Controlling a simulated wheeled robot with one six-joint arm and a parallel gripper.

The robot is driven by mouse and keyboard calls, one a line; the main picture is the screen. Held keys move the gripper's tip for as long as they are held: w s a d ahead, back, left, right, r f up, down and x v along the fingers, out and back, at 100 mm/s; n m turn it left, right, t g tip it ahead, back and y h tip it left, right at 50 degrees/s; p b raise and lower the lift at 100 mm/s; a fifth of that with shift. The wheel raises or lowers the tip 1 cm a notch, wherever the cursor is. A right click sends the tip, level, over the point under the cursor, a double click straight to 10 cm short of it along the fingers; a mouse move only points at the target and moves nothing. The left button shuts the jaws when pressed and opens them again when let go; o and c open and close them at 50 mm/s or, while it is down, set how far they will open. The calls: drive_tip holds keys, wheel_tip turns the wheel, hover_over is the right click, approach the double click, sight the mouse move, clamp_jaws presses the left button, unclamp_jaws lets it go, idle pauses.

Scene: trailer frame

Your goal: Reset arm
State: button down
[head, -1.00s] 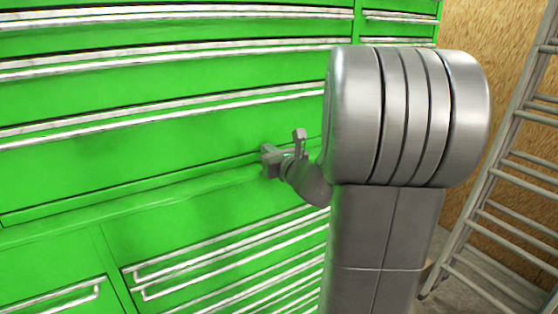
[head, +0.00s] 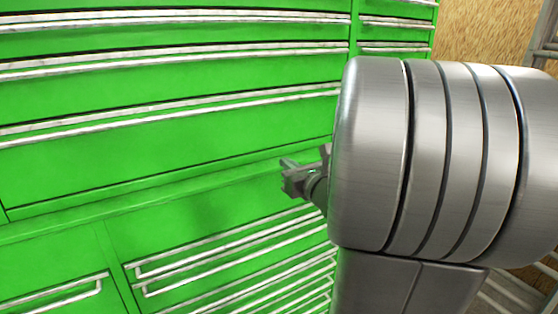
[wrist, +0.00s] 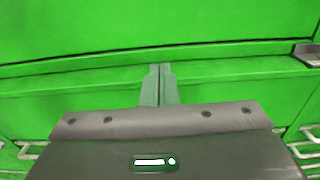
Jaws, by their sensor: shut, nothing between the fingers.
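My gripper (head: 290,178) is in front of the green tool cabinet (head: 180,215), just left of my large grey arm link in the head view. In the wrist view, the two fingers of my gripper (wrist: 159,72) are together, with nothing between them. They point at the green cabinet front (wrist: 160,30), near the ledge between the upper and lower drawers. I cannot tell the exact distance to the cabinet. My arm link hides part of the wrist and the cabinet's right side in the head view.
The cabinet has several drawers with long silver handles (head: 170,110). Lower drawer handles (head: 240,240) stick out below the ledge. A metal ladder (head: 545,40) stands at the right, by a wood-chip board wall (head: 480,30).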

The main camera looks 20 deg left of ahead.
drive_tip(key=v, duration=0.4)
drive_tip(key=shift+a, duration=0.1)
drive_tip(key=shift+w, duration=0.1)
